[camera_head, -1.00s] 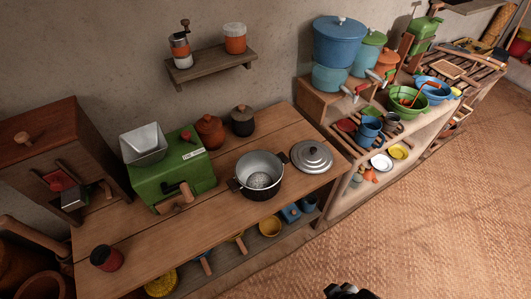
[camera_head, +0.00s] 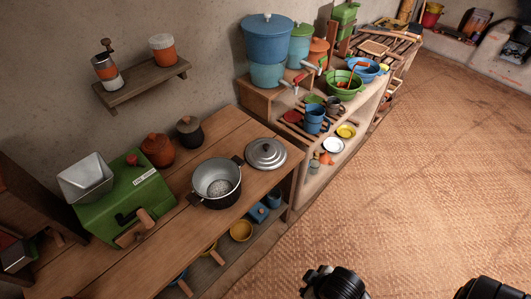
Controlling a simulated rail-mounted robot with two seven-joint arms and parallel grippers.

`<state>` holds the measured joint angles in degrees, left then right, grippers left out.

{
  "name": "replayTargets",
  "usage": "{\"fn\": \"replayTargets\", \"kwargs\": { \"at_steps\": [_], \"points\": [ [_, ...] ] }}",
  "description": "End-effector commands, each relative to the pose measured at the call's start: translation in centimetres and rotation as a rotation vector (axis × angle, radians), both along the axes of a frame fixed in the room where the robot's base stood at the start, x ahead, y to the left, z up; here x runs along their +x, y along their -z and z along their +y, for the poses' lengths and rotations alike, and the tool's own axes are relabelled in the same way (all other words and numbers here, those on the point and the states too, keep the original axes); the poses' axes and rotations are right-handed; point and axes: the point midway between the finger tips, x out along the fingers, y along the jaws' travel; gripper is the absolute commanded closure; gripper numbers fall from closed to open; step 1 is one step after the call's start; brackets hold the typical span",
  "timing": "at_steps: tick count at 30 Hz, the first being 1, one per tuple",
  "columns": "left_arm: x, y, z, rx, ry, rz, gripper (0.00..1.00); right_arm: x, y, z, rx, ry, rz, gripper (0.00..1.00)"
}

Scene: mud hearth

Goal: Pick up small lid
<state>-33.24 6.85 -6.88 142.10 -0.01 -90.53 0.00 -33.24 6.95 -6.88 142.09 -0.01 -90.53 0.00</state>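A round silver lid (camera_head: 266,153) with a dark knob lies flat near the right end of the wooden table (camera_head: 222,142). It is just right of and behind an open silver pot (camera_head: 216,184) with dark handles. Lidded jars, one reddish-brown (camera_head: 157,150) and one dark (camera_head: 190,132), stand behind the pot. My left gripper (camera_head: 335,284) is a black shape at the bottom edge, over the floor and far from the lid. My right gripper (camera_head: 489,290) is a black shape at the bottom right. Their fingers cannot be made out.
A green box-like machine (camera_head: 125,205) with a metal hopper stands on the table's left. Bowls sit on the shelf below. A second shelf unit with blue pots (camera_head: 268,40), cups and a green basin (camera_head: 344,85) stands beyond. The woven-mat floor (camera_head: 400,190) is clear.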

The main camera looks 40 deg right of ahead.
Motion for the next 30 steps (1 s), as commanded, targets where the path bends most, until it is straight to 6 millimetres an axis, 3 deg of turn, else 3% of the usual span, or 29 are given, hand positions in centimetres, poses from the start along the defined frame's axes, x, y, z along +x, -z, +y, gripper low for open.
{"fn": "replayTargets", "kwargs": {
  "at_steps": [10,21,30],
  "points": [
    [0.00,0.01,0.01,0.000,0.000,0.000,0.02,0.01,-0.02,0.19,0.007,0.004,0.000,0.57],
    [0.00,0.01,0.01,0.000,0.000,0.000,0.37,0.02,-0.02,0.11,0.004,0.003,0.000,0.57],
    [0.01,0.00,0.02,0.000,0.000,0.000,0.37,0.00,0.00,-0.14,-0.005,-0.003,-0.001,0.57]
  ]
}}
